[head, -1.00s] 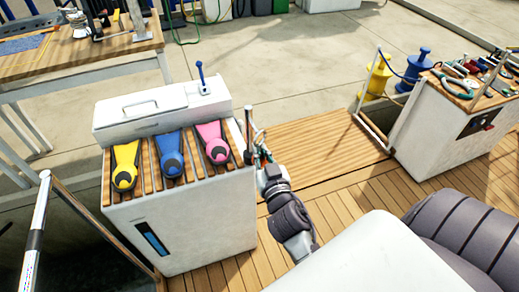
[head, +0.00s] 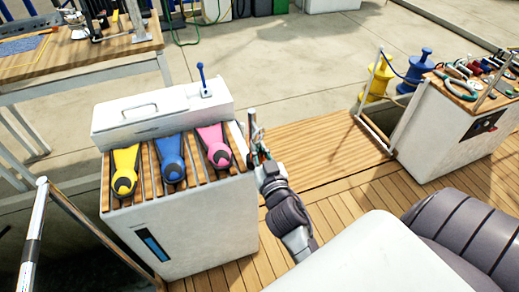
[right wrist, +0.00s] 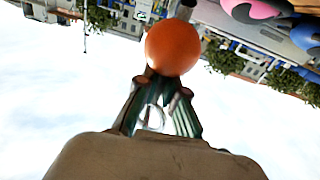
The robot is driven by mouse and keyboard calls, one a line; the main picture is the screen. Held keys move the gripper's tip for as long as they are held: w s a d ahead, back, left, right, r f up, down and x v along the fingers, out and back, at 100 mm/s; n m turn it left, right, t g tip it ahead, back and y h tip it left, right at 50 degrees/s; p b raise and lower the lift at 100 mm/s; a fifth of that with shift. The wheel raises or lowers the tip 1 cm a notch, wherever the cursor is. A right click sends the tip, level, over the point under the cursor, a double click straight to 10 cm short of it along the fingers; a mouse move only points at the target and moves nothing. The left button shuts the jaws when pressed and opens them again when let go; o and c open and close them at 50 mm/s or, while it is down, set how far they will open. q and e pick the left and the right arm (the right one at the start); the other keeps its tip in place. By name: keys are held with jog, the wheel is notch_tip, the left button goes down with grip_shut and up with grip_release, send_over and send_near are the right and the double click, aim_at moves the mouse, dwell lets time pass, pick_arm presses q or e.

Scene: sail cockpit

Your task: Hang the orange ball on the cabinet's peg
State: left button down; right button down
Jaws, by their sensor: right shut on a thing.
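The orange ball (right wrist: 172,48) shows in the right wrist view, at the tips of my right gripper (right wrist: 165,85), which is shut on it. In the head view my right gripper (head: 257,150) is just right of the white cabinet (head: 205,225), close to its slatted top's right edge. I cannot make out the ball in the head view. A blue upright peg with a round tip (head: 202,78) stands on the white box at the cabinet's back. I cannot tell whether it is the task's peg. My left gripper is not in view.
A metal post (head: 250,123) stands at the cabinet's right edge, overlapping my gripper. Wooden decking (head: 325,150) is open to the right, before another tool-topped cabinet (head: 455,125).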

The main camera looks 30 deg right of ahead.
jog(key=shift+w+f, duration=0.1)
dwell(0.3)
jog(key=c, duration=1.2)
grip_release()
